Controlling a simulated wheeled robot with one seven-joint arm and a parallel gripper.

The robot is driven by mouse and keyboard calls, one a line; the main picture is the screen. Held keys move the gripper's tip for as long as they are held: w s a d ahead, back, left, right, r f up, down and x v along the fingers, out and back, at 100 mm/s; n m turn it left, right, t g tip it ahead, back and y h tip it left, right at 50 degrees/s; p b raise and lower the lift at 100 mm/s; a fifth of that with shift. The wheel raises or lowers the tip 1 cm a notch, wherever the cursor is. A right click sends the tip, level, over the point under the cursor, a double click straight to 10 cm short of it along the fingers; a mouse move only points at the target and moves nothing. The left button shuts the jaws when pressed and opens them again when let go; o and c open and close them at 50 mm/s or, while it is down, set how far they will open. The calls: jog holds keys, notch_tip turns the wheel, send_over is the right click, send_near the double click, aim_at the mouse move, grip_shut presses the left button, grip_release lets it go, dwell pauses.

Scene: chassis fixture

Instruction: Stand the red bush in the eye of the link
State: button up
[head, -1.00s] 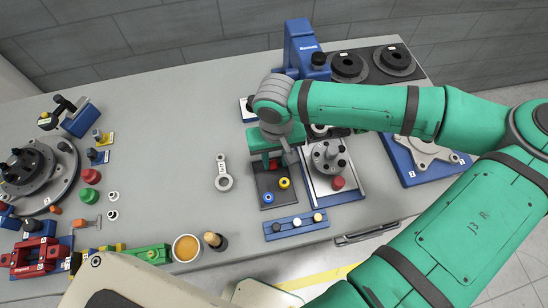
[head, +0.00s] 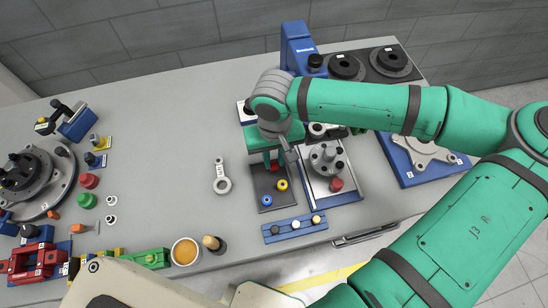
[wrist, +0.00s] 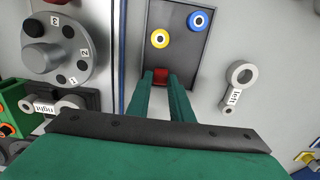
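The red bush (wrist: 161,78) sits between the fingertips of my gripper (wrist: 161,76), at the near end of the dark tray. The fingers press close on both sides of it, with no gap that I can see. In the head view, my gripper's green body hides much of it and a small red part (head: 275,168) shows. A grey link (head: 221,186) lies flat on the bench left of the tray. In the wrist view this link (wrist: 232,98) is marked "left", and its larger eye looks empty. Another link (wrist: 52,106), marked "right", lies at the left side of the wrist view.
The dark tray (head: 264,182) also holds a yellow bush (head: 282,185) and a blue bush (head: 266,201). A fixture plate (head: 348,191) with a round hub stands right of it. A blue rail (head: 283,232) with pegs lies in front. Bench left of the link is clear.

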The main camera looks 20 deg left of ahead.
aim_at(275, 163)
grip_shut()
jog(key=shift+w+r, duration=0.15)
jog(key=shift+r, duration=0.85)
jog(key=shift+r, duration=0.1)
jog(key=shift+r, duration=1.4)
